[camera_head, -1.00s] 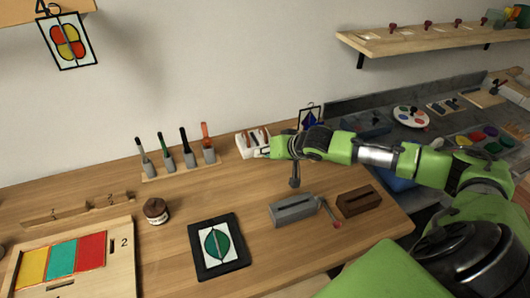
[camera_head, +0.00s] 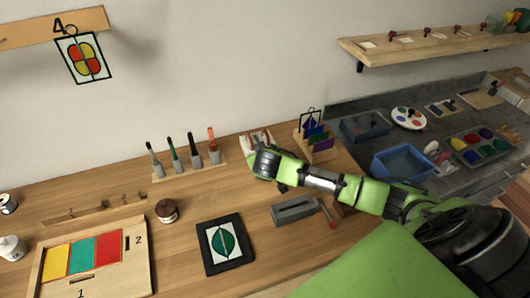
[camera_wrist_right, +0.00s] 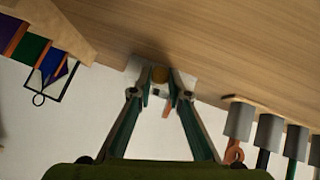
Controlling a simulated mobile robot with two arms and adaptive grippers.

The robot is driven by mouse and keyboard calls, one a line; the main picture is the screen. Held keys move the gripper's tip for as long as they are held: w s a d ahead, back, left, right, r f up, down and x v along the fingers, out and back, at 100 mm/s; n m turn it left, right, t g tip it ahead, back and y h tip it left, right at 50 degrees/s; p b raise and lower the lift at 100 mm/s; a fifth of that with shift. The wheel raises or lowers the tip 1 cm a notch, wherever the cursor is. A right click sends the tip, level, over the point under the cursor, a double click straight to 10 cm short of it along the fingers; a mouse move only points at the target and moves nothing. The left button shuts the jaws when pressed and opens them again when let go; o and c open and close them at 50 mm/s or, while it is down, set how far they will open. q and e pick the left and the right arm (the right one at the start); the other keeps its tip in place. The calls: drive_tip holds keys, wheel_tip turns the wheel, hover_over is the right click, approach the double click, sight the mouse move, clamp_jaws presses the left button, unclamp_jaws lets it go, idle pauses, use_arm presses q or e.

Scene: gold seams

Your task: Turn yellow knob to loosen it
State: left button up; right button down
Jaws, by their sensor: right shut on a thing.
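The yellow knob (camera_wrist_right: 160,75) shows in the right wrist view between the fingertips of my right gripper (camera_wrist_right: 160,84), which is shut on it. The knob belongs to a small white fixture (camera_wrist_right: 184,80) at the back of the wooden table. In the head view the white fixture (camera_head: 257,138) is partly covered by my right wrist, and the knob and fingertips are hidden there. Which way the knob is turned cannot be told. My left gripper is not in view.
A rack of upright tools (camera_head: 190,172) stands left of the fixture, and a rack of coloured panes (camera_head: 318,145) stands to its right. A grey block (camera_head: 294,210) lies in front, under my right arm. A dark framed tile (camera_head: 226,258) lies nearer the front.

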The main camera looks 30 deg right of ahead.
drive_tip(key=shift+h, duration=0.6)
drive_tip(key=c, duration=2.2)
unclamp_jaws()
drive_tip(key=shift+a, duration=0.1)
drive_tip(key=v, duration=1.1)
drive_tip(key=shift+s+a+r, duration=0.1)
drive_tip(key=shift+s+r, duration=0.15)
drive_tip(key=shift+r, duration=0.1)
